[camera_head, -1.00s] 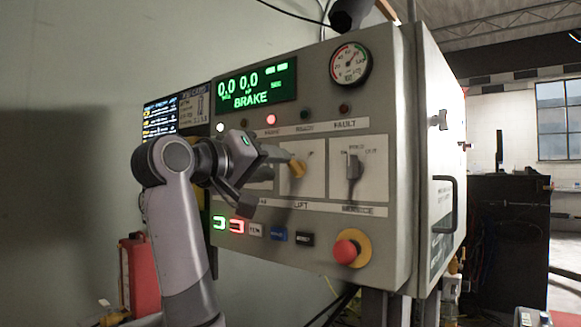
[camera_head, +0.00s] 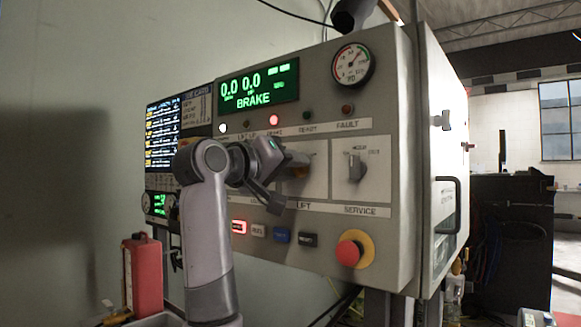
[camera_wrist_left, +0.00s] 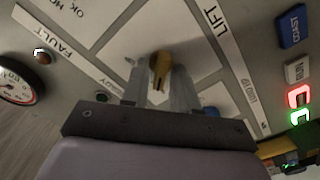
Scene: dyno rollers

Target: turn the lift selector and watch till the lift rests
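The lift selector (camera_head: 301,171) is a yellow knob on a white plate above the LIFT label (camera_head: 303,205). My left gripper (camera_head: 283,174) is at it and hides most of it in the head view. In the left wrist view the knob (camera_wrist_left: 159,66) stands between the two fingertips of my left gripper (camera_wrist_left: 158,80). The fingers are apart around the knob, and I see no clear grip on it. The display (camera_head: 257,88) reads 0.0, 0.0 and BRAKE. The lift itself is not identifiable. My right gripper is out of view.
The black service selector (camera_head: 356,166) is right of the lift selector. Below are the emergency stop (camera_head: 350,252) and a row of buttons, including a blue one (camera_head: 281,235). A red lamp (camera_head: 274,120) glows. A red container (camera_head: 143,273) stands at lower left.

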